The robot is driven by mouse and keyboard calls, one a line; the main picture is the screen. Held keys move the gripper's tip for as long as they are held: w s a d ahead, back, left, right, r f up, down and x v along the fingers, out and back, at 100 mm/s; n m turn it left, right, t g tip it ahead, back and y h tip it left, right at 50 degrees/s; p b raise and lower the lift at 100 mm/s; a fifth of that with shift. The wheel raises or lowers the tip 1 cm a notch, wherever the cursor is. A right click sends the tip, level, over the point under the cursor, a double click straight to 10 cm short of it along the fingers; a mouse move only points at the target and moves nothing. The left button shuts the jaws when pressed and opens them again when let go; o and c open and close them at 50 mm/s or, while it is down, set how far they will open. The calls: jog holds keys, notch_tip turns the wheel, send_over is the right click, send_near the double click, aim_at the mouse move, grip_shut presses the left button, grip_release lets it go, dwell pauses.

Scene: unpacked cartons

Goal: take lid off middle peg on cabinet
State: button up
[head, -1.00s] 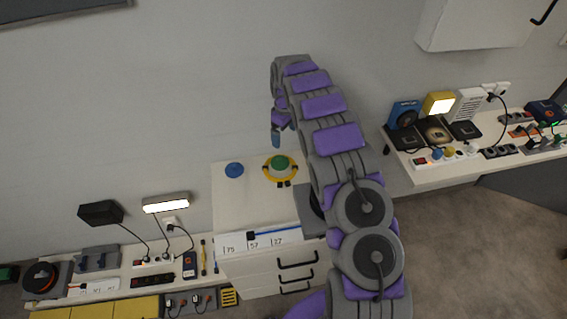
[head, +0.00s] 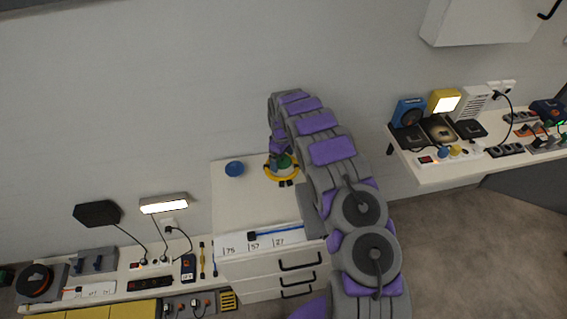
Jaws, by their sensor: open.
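The white cabinet (head: 235,195) stands at centre with drawers at its front. On its top are a blue round lid (head: 235,169) at the left and a yellow ring-shaped piece (head: 269,177) with a green round piece (head: 291,162) on it to the right. No bare peg can be made out. My gripper (head: 281,158) points down at the green piece, over or against its left side; whether they touch cannot be told. It is open. My arm hides the right part of the cabinet top.
A blue slider (head: 275,232) and a strip numbered 75, 57, 27 (head: 232,246) lie along the cabinet's front edge. A low bench with lamps and chargers is at left. A white shelf (head: 440,172) with devices is at right.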

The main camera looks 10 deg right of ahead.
jog(key=shift+a, duration=0.7)
jog(key=shift+c, duration=0.6)
jog(key=shift+d, duration=0.65)
jog(key=shift+c, duration=1.4)
jog(key=shift+d+r, duration=0.1)
jog(key=shift+d, duration=0.3)
jog(key=c, duration=0.3)
jog(key=shift+a, duration=0.1)
jog(key=shift+c, duration=0.7)
jog(key=shift+a, duration=0.45)
jog(key=shift+c, duration=0.5)
jog(key=shift+w+r, duration=0.1)
jog(key=shift+c, duration=0.5)
